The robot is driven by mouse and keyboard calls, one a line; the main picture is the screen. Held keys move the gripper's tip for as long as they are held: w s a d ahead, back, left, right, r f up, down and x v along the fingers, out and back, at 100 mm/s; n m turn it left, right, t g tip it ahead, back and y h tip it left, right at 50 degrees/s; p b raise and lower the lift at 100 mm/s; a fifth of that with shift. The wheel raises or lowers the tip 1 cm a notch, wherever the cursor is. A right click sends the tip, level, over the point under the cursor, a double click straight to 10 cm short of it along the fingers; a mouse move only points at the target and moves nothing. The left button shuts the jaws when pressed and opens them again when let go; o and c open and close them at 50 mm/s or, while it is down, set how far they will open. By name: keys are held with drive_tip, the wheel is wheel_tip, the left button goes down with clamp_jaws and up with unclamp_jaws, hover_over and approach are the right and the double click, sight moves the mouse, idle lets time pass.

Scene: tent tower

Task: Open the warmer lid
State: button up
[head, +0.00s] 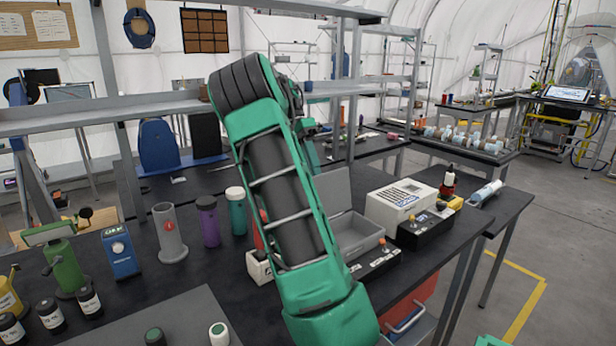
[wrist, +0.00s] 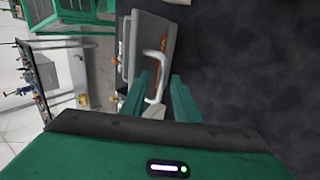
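The warmer (head: 375,262) is a grey box with a dark control panel on the black bench, partly behind my arm in the head view. Its flat grey lid (head: 337,188) stands raised at the back of the open tray. In the wrist view a grey panel, seemingly the lid (wrist: 135,45), carries a pale handle (wrist: 163,62). My gripper (wrist: 160,76) is open there, its two green fingers apart with the lower part of the handle seen between them. I cannot tell whether a finger touches it. In the head view the gripper is hidden behind my arm.
A white device (head: 400,203) stands right of the warmer. A purple bottle (head: 208,222), a teal bottle (head: 236,212) and a grey cylinder (head: 170,235) stand to the left. A red bin (head: 418,300) is below the bench.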

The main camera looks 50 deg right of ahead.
drive_tip(key=a+v, duration=0.1)
drive_tip(key=v, duration=0.6)
drive_tip(key=shift+w+d, duration=0.15)
drive_tip(key=shift+d, duration=0.35)
drive_tip(key=shift+c, duration=0.3)
